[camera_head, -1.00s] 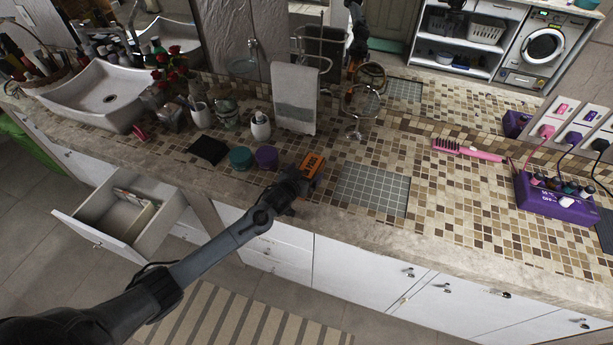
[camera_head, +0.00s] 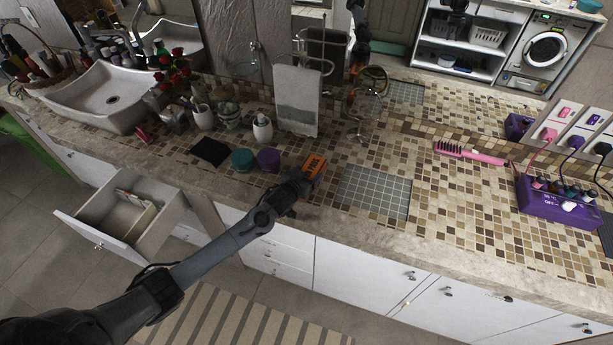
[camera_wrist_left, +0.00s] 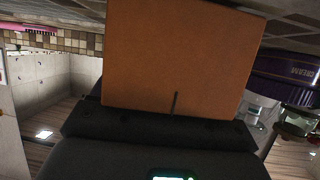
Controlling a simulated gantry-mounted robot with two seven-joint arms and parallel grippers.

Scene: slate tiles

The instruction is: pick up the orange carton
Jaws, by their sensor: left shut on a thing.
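The orange carton (camera_head: 314,166) is a small box with dark lettering, at the front part of the tiled counter in the head view. My left gripper (camera_head: 304,183) is shut on it, reaching in from the lower left. In the left wrist view the orange carton (camera_wrist_left: 178,58) fills the upper middle, with my dark left gripper (camera_wrist_left: 160,130) right below it. The fingertips are mostly hidden by the carton. I cannot tell whether the carton's underside touches the counter. My right gripper is not in view.
A purple jar (camera_head: 268,159) and a teal jar (camera_head: 242,160) stand just left of the carton. A grey grid mat (camera_head: 372,192) lies to its right. A round mirror (camera_head: 366,103) stands behind. A pink brush (camera_head: 468,152) and purple box (camera_head: 555,200) are farther right. A drawer (camera_head: 125,215) hangs open.

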